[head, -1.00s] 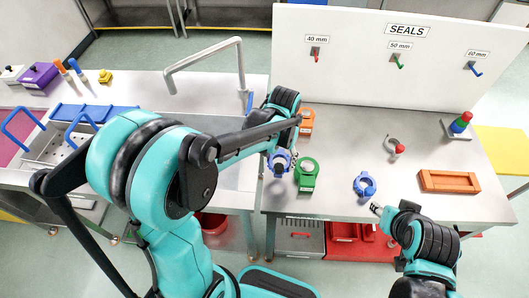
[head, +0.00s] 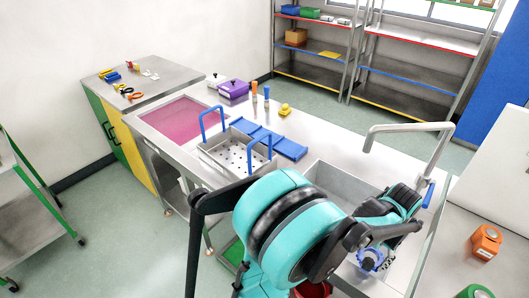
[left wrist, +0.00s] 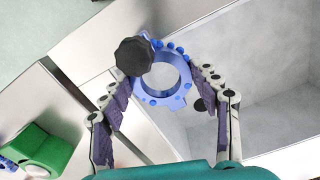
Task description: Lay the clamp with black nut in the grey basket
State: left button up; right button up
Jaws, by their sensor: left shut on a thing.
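The blue ring clamp with the black nut (left wrist: 135,55) sits between the fingers of my left gripper (left wrist: 163,78) in the left wrist view. The gripper is shut on it. In the head view the clamp (head: 369,260) shows below my left gripper (head: 372,248), by the right side of the sink, partly hidden by the arm. The grey basket (head: 222,150) is a perforated metal tray with two blue handles, left of the sink and well left of the clamp. My right gripper is not in view.
The sink basin (head: 338,183) with a tall faucet (head: 405,128) lies between clamp and basket. A blue ribbed rack (head: 275,140) is behind the basket. An orange part (head: 487,242) and a green part (head: 475,291) stand on the right table. Bottles and a yellow item (head: 285,110) stand at the back.

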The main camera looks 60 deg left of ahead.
aim_at(229, 154)
jog(key=k+j, duration=0.15)
jog(key=j, duration=0.2)
jog(key=k+j, duration=0.2)
jog(key=j, duration=0.15)
jog(key=k+j, duration=0.15)
jog(key=j, duration=0.2)
jog(key=k+j, duration=0.15)
jog(key=j, duration=0.2)
jog(key=k+j, duration=0.15)
jog(key=j, duration=0.2)
jog(key=k+j, duration=0.2)
jog(key=j, duration=0.15)
jog(key=k+j, duration=0.15)
jog(key=j, duration=0.25)
jog(key=l+u, duration=0.05)
